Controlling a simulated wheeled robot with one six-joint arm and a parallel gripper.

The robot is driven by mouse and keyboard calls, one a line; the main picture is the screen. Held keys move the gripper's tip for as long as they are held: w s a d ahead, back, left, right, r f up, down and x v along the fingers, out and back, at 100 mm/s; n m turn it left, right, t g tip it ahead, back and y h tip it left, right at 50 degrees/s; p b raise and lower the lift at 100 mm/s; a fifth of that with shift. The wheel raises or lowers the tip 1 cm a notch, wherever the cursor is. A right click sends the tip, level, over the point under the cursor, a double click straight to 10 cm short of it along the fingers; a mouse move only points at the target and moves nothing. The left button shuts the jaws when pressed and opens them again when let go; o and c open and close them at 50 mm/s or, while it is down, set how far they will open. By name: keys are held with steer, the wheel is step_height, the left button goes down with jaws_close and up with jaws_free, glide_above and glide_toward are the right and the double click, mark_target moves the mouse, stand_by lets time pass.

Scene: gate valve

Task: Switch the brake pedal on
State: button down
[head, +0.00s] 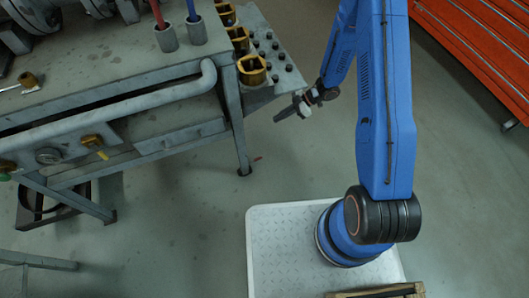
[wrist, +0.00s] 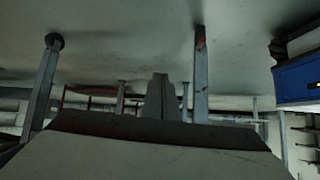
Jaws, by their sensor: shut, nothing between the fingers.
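I cannot make out the brake pedal for certain in either view. A small red piece (head: 258,158) sticks out low beside the right front leg of the grey workbench (head: 150,72); a red patch (wrist: 201,44) also shows low on a leg in the wrist view. I cannot tell whether it is the pedal. My gripper (head: 281,115) is shut and empty, in the air just right of the bench's right end, pointing left. In the wrist view its grey fingers (wrist: 160,90) show at the middle, touching nothing that I can see.
A grey pipe (head: 130,102) runs along the bench's front. Yellow blocks (head: 252,68) sit at its right end. A dark open-framed object (head: 40,205) lies under the bench. A red tool cabinet (head: 480,45) stands at the right.

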steer(key=s+a+f+n+g+y, duration=0.1)
steer(key=s+f+g, duration=0.2)
steer(key=s, duration=0.4)
steer(key=shift+s+f+y, duration=0.15)
steer(key=shift+f+y, duration=0.15)
steer(key=shift+f, duration=0.4)
glide_above(255, 160)
steer(key=w+d, duration=0.3)
step_height(255, 160, down, 5)
steer(key=shift+s+d+f, duration=0.1)
steer(key=shift+d+f, duration=0.1)
steer(key=shift+f, duration=0.4)
steer(key=shift+s+d+f, duration=0.15)
steer(key=shift+d+f, duration=0.1)
steer(key=shift+f, duration=0.3)
steer(key=shift+s+d+f, duration=0.1)
steer(key=shift+d+f, duration=0.1)
steer(key=shift+f, duration=0.4)
